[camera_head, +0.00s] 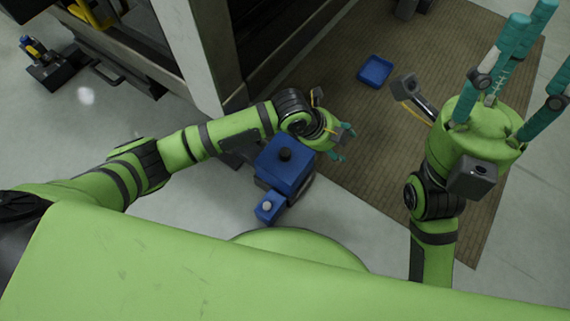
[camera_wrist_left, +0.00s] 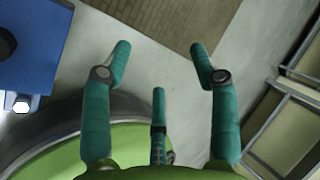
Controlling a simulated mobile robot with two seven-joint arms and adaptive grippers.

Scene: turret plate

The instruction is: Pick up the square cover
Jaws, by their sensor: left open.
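A blue square piece with a dark round knob (camera_head: 287,171), the likeliest square cover, is beside my base; its edge shows at the left of the left wrist view (camera_wrist_left: 35,60). A smaller blue block with a pale knob (camera_head: 266,208) is next to it. My left gripper (camera_head: 342,144) is just right of the larger piece, apart from it. In the left wrist view its teal fingers (camera_wrist_left: 160,65) are spread and empty over the floor. My right gripper (camera_head: 520,70) is raised at the right, fingers apart and empty.
A blue square tray-like piece (camera_head: 375,84) lies alone on the brown mat (camera_head: 330,100). A grey cabinet post (camera_head: 195,50) stands behind my left arm. A dark machine with a handle (camera_head: 108,74) is at upper left. Grey floor (camera_head: 130,115) is clear at left.

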